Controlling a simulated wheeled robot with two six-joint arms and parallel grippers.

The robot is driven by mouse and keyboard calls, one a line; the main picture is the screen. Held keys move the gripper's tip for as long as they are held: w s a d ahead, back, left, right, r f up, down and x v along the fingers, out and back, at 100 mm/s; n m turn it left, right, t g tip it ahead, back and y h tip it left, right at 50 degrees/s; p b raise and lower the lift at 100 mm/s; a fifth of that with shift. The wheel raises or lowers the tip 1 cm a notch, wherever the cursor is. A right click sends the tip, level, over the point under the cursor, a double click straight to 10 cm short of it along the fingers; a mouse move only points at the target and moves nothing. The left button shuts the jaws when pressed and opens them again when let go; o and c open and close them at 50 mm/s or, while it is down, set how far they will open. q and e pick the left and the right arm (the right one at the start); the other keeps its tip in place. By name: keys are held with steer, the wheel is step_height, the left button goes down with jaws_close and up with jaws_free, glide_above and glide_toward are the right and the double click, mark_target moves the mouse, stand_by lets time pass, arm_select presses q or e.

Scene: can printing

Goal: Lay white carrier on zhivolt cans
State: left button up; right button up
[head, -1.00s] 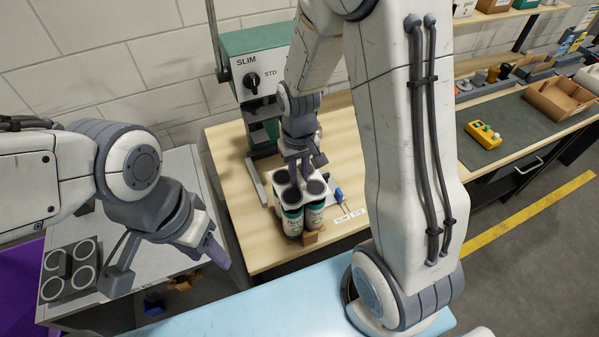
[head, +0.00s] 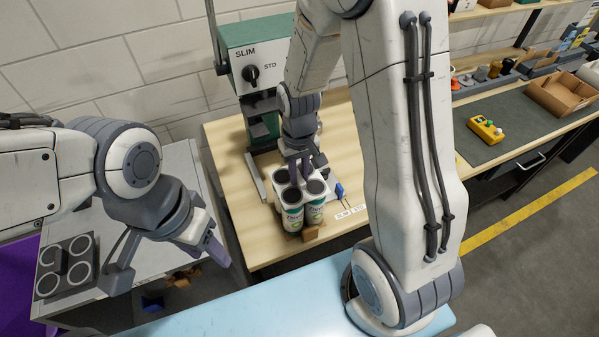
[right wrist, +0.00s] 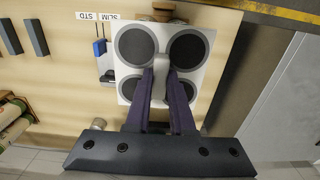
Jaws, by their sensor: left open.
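The white carrier (right wrist: 126,88) is a white plate around several dark round can tops. It lies around the tops of the zhivolt cans (head: 292,219), which stand upright in a cluster with white and green labels. My right gripper (right wrist: 161,78) is over the middle of the carrier, its fingers closed on the central grip. In the head view the right gripper (head: 300,170) comes down from above and hides part of the carrier. Whether the carrier is fully seated cannot be told. My left gripper (head: 168,262) is open and empty, at the left, away from the cans.
A grey carrier with several round holes (head: 66,265) lies on the grey table (head: 175,165) at left. A green machine marked SLIM and STD (head: 255,50) stands behind the cans. A blue-handled tool (head: 339,191) and small labels (head: 351,212) lie right of them on the wooden table.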

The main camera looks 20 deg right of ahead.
steer(key=o, duration=0.4)
steer(key=shift+o, duration=0.2)
step_height(320, 180, up, 10)
steer(key=b, duration=0.1)
steer(key=shift+r+b, duration=0.25)
steer(key=shift+b, duration=0.1)
